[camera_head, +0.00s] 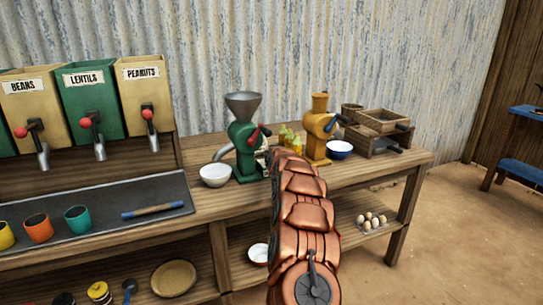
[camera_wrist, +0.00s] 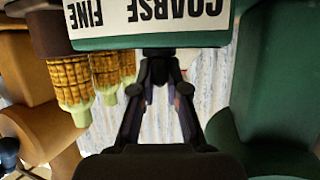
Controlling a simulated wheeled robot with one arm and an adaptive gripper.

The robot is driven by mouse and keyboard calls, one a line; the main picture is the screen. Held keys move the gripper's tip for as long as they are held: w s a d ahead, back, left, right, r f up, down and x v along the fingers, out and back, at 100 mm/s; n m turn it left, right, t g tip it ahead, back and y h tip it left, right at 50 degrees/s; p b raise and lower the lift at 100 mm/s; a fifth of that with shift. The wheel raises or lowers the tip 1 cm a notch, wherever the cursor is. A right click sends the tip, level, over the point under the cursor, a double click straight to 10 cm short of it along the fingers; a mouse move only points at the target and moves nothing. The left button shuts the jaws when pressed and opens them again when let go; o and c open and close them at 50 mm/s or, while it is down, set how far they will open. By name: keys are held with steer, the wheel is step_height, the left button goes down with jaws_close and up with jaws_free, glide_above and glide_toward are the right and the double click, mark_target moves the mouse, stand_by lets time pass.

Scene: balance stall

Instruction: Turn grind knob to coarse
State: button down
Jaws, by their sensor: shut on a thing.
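The green grinder (camera_head: 245,152) with a grey hopper stands on the wooden bench in the head view. In the wrist view its green body (camera_wrist: 270,80) fills the right side. Its white label (camera_wrist: 150,14) reads COARSE and FINE upside down at the top. My gripper (camera_wrist: 160,78) is just below the label, its dark fingers closed around a small dark part that I take to be the grind knob (camera_wrist: 157,52). The fingers hide most of the knob, so its setting cannot be read. In the head view my arm hides the gripper.
A yellow grinder (camera_head: 318,128) stands to the right, with corn cobs (camera_wrist: 70,82) between the grinders. A white bowl (camera_head: 215,175) sits left of the green grinder, and a blue bowl (camera_head: 339,149) is by the yellow one. Wooden boxes (camera_head: 381,121) stand farther right.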

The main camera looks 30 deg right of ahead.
steer(key=c, duration=1.2)
jaws_free()
steer(key=shift+a+r, duration=0.1)
steer(key=shift+r, duration=0.05)
